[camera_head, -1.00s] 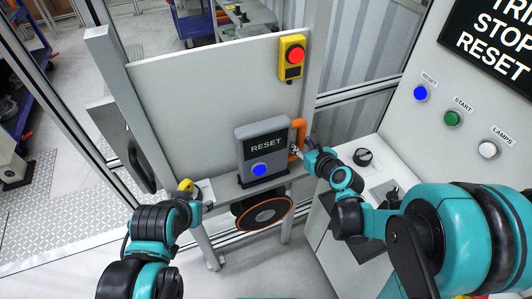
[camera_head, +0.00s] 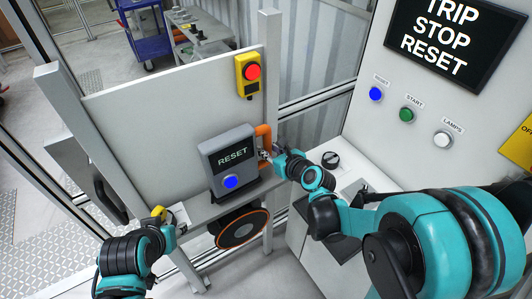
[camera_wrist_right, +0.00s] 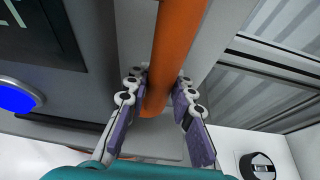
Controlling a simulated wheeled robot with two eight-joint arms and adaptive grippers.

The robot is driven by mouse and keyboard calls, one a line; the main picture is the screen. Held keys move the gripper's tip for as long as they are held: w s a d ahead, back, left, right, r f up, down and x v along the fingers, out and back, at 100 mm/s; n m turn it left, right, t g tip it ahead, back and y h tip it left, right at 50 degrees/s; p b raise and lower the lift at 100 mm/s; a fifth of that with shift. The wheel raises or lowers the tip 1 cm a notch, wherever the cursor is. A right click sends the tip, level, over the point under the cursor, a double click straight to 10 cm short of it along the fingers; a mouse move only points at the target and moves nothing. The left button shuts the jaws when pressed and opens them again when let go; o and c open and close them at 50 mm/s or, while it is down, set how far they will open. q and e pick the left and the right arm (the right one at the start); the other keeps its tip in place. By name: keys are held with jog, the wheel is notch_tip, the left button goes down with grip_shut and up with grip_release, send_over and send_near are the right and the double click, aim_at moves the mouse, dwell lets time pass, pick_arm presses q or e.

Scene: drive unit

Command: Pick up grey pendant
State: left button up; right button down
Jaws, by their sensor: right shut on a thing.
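The grey pendant (camera_head: 226,154) is a box with a RESET label and a blue button. It stands upright at the shelf in front of the pale panel. Its orange handle (camera_head: 264,135) is on its right side. In the right wrist view the handle (camera_wrist_right: 178,45) runs between the fingers, and part of the grey body (camera_wrist_right: 35,40) shows at left. My right gripper (camera_head: 266,156) is shut on the handle; its purple-padded fingers (camera_wrist_right: 160,88) lie on both sides of it. My left gripper (camera_head: 172,222) is low at the left, apart from the pendant; its fingers are unclear.
A yellow box with a red button (camera_head: 249,75) hangs on the panel (camera_head: 170,115). An orange-rimmed black disc (camera_head: 241,229) is below the pendant. A console with a black knob (camera_head: 330,160) and a wall with blue, green (camera_head: 407,115) and white buttons stand at right.

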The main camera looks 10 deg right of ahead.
pick_arm(q)
notch_tip(320, 180, up, 4)
jog(key=p, duration=0.3)
pick_arm(e)
jog(key=s+d+r, duration=0.7)
jog(key=d+r, duration=0.1)
jog(key=shift+s+d, duration=0.35)
jog(key=shift+d, duration=0.05)
pick_arm(q)
jog(key=shift+f, duration=0.1)
